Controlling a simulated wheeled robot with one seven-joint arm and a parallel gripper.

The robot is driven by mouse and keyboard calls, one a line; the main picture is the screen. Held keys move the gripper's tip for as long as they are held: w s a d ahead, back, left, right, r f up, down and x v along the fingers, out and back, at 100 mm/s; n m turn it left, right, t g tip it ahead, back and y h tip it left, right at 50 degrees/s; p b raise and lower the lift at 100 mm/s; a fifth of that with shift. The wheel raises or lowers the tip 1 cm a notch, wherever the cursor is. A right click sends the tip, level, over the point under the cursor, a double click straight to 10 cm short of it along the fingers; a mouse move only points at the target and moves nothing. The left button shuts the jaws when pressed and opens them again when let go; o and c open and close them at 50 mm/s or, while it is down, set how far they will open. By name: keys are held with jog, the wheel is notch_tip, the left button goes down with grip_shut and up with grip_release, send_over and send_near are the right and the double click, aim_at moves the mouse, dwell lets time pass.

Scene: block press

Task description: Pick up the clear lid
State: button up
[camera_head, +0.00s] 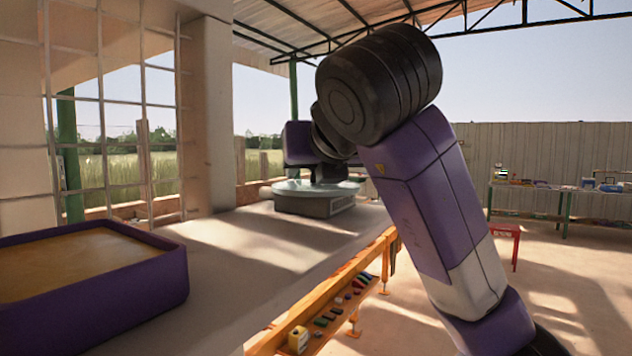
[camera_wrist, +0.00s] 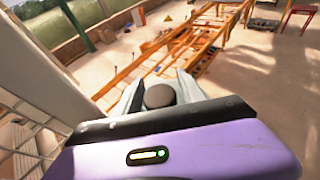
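The clear lid (camera_head: 348,188) is a pale, thin, round disc on top of a low grey base on the long counter in the head view. My gripper (camera_head: 328,176) is right above it, pointing down, with its dark fingers at the lid's middle. In the wrist view, a dark round knob (camera_wrist: 160,95) sits between the grey fingers of my gripper (camera_wrist: 163,92). I cannot tell whether the fingers press on the knob or stand a little apart from it. My arm hides part of the lid's far side.
The grey base (camera_head: 318,206) stands near the counter's right edge. A purple-rimmed tray (camera_head: 165,272) lies at the left front of the counter (camera_head: 240,245). A lower orange wooden shelf (camera_head: 340,295) with small coloured items runs along the counter's right side. The counter between is clear.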

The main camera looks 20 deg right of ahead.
grip_shut()
jog(key=shift+r, duration=0.1)
